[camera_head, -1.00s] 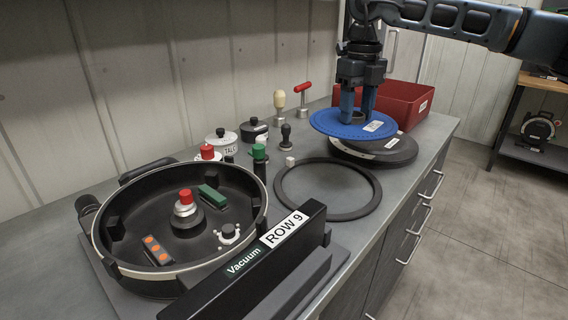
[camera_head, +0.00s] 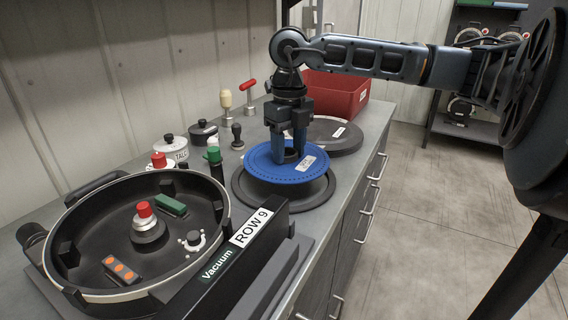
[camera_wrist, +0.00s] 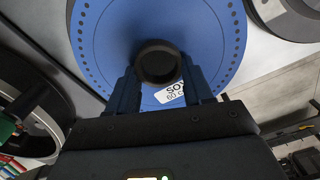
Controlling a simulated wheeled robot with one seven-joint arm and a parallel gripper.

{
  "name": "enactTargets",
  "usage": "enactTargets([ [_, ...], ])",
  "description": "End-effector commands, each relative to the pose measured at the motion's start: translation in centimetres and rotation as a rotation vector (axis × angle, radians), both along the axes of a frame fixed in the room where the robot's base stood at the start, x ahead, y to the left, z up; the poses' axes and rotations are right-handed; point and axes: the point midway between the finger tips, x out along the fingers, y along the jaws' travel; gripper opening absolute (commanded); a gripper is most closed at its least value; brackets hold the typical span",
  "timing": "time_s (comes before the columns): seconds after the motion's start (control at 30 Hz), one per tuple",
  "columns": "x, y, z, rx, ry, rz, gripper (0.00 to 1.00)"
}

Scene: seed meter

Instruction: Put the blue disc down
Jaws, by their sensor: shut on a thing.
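The blue disc (camera_head: 262,167) has small holes along its rim, a white label and a dark hub in the middle. My gripper (camera_head: 289,153) is shut on the disc's hub from above, and the disc looks about level. In the wrist view the two fingers stand either side of the round dark hub (camera_wrist: 158,62) of the blue disc (camera_wrist: 105,40). The disc is over the black ring (camera_head: 241,194) on the counter and hides much of it. I cannot tell whether a small gap is left under the disc.
The black vacuum housing (camera_head: 60,205) with loose parts inside stands at left, behind the "ROW 9" bar (camera_head: 215,262). A labelled dark disc (camera_head: 345,138) and a red bin (camera_head: 335,92) are farther back.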

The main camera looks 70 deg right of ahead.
Motion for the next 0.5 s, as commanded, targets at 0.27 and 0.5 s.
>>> enactTargets([
  [0.27, 0.7, 0.8, -1.9, 0.003, 0.000, -0.002, 0.21],
  [0.5, 0.7, 0.7, -4.5, 0.001, 0.001, -0.003, 0.21],
])
